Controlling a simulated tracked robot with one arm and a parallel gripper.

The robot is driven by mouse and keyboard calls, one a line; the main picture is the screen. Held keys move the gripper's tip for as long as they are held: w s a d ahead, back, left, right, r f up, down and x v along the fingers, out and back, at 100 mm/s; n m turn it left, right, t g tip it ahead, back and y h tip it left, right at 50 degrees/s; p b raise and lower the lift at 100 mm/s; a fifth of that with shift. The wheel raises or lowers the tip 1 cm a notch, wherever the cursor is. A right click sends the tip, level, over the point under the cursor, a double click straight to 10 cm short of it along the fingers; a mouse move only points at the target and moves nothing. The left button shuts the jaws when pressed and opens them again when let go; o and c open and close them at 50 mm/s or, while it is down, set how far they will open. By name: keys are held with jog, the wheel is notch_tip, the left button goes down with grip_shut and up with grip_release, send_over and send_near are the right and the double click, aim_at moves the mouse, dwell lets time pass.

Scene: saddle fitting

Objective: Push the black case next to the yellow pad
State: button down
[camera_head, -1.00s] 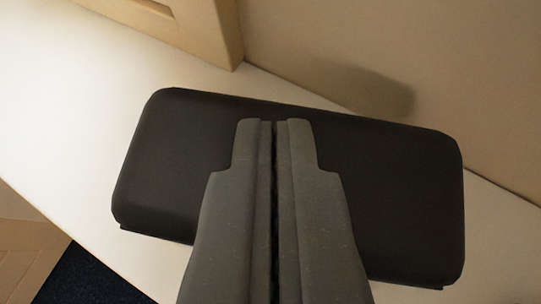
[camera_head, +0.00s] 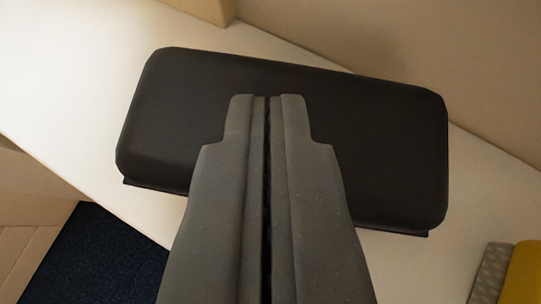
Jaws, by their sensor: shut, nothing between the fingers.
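The black case (camera_head: 375,150) lies on a pale shelf-like surface (camera_head: 90,75) in the middle of the view, slanting down to the right. My gripper (camera_head: 267,97) is shut and empty, its fingers pointing up the picture over the middle of the case. The fingers hide part of the case, and I cannot tell whether they touch it. The yellow pad (camera_head: 523,275) shows only in part at the lower right corner, with a grey textured side, apart from the case.
A beige wall (camera_head: 470,60) runs behind the surface. A wooden frame piece (camera_head: 205,8) stands at the top left. A dark blue patch (camera_head: 100,255) lies beyond the surface's front edge at the lower left. Bare surface shows between the case and the pad.

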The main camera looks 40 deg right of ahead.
jog(key=s+a+p, duration=0.1)
jog(key=s+a, duration=0.6)
jog(key=s, duration=0.1)
jog(key=w+a+r+t+y, duration=0.15)
jog(key=w+a+r, duration=0.3)
jog(key=r, duration=0.45)
jog(key=w+a+r+t+y, duration=0.1)
jog(key=w+a+r+y, duration=0.2)
jog(key=w+r, duration=0.4)
jog(key=a+r+n+t+y, duration=0.1)
jog(key=a+r+n, duration=0.1)
jog(key=r, duration=1.1)
jog(key=a+r+n+t+y, duration=0.2)
jog(key=a+r, duration=0.1)
jog(key=r, duration=0.9)
jog(key=s+r+n+p, duration=0.1)
jog(key=s+r, duration=0.3)
jog(key=r, duration=0.5)
jog(key=s+r+n, duration=0.1)
jog(key=s+r, duration=0.2)
jog(key=r, duration=0.6)
jog(key=s+d+r+n+t, duration=0.1)
jog(key=s+d+r+n, duration=0.1)
jog(key=s+r, duration=1.3)
jog(key=shift+s+d+r+t, duration=0.3)
jog(key=shift+d+r+t, duration=0.05)
jog(key=shift+d+r, duration=0.2)
jog(key=shift+s, duration=0.1)
